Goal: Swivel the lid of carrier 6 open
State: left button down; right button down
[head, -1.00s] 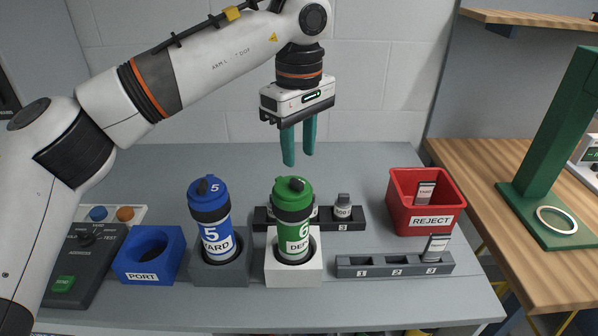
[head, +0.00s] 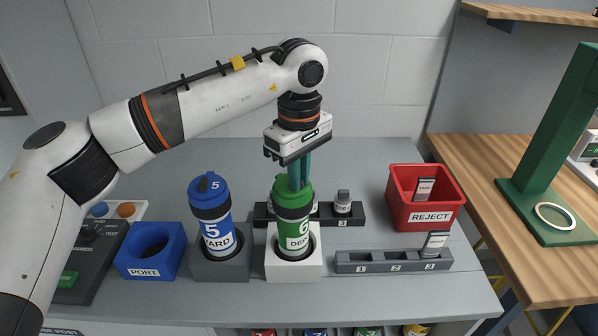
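Carrier 6 (head: 291,230) is a green canister labelled 6 and upright in a white holder (head: 295,268). Its green lid is on top, and the lid's dark knob seen earlier is now hidden behind my fingers. My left gripper (head: 299,184) points down with its teal fingertips at the top of the lid, overlapping it in the view. The fingers look close together, seen nearly edge-on; whether they are shut on the knob is not clear. My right gripper is not in view.
Blue carrier 5 (head: 212,235) stands just left in a grey holder. An empty blue PORT holder (head: 150,265) is further left. A dark rack (head: 345,216) is behind, a grey rack (head: 380,266) and red REJECT bin (head: 400,210) are to the right.

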pick_arm(q)
jog(key=shift+w, duration=0.1)
jog(key=n, duration=0.1)
jog(key=w+n, duration=0.1)
jog(key=n, duration=0.1)
jog(key=shift+d+b, duration=0.3)
jog(key=shift+d, duration=0.1)
jog(key=n, duration=0.1)
jog(key=w+n, duration=0.1)
jog(key=n, duration=0.1)
jog(key=shift+w+d+n, duration=0.3)
jog(key=w+a+n, duration=0.4)
jog(key=w+n, duration=0.2)
jog(key=n, duration=1.3)
jog(key=shift+w+a+n, duration=0.2)
jog(key=shift+a+n, duration=0.1)
jog(key=shift+a, duration=0.1)
jog(key=c, duration=1.4)
grip_release()
jog(key=shift+c, duration=0.2)
jog(key=shift+r, duration=0.15)
